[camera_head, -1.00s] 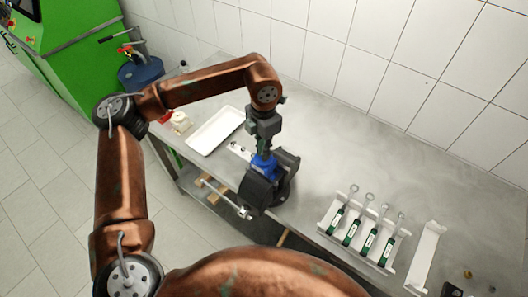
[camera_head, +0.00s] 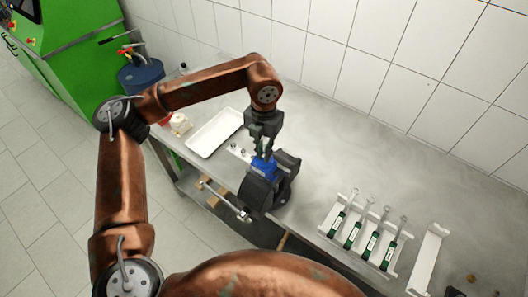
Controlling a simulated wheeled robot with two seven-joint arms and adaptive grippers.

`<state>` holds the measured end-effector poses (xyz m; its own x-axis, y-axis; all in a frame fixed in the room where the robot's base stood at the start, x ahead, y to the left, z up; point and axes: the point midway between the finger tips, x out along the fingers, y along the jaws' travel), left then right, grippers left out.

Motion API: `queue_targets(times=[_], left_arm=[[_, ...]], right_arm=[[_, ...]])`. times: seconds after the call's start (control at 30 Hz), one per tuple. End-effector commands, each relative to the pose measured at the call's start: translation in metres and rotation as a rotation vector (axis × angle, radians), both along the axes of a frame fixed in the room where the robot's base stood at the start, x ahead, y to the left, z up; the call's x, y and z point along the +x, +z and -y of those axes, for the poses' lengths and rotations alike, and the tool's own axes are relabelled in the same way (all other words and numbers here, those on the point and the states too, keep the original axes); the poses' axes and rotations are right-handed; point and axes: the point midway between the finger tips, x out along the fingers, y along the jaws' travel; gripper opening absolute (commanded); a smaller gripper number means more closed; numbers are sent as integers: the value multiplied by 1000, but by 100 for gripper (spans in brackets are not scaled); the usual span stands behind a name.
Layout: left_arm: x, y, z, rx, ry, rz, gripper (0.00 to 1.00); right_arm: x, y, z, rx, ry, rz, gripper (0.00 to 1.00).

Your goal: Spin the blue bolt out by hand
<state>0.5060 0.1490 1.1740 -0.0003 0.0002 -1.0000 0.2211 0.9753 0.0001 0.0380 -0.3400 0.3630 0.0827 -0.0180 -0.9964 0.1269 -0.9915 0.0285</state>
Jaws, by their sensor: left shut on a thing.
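My left gripper (camera_head: 264,150) points down over a dark vise-like fixture (camera_head: 268,192) with a blue part (camera_head: 263,167) at its top. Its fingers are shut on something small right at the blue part. The blue bolt itself is not clearly visible; the fingers hide what is between them. I cannot tell how far the bolt stands out of its hole. A long bar handle (camera_head: 226,203) sticks out from the fixture over the front edge of the table. My right gripper does not show.
A white tray (camera_head: 214,134) lies behind and left of the fixture. A small rack (camera_head: 340,237) with several green-labelled tools stands on the right, beside a white bracket (camera_head: 428,258). The grey table (camera_head: 335,140) is clear toward the tiled wall. A green machine (camera_head: 75,60) stands at far left.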

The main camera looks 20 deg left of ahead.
Motion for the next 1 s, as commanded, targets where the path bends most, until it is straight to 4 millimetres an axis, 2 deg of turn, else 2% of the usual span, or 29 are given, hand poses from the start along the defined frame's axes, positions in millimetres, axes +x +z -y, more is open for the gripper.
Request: queue_targets(times=[0.23,0.27,0.5,0.83,1.0], left_arm=[[0,0,0,0,-1,0,0],[0,0,0,0,-1,0,11],[0,0,0,0,-2,0,28],[0,3,0,0,-1,1,28],[1,26,1,-2,-2,4,28]], right_arm=[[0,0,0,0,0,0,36],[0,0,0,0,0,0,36],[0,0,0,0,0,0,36],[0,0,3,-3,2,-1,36],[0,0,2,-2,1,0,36]])
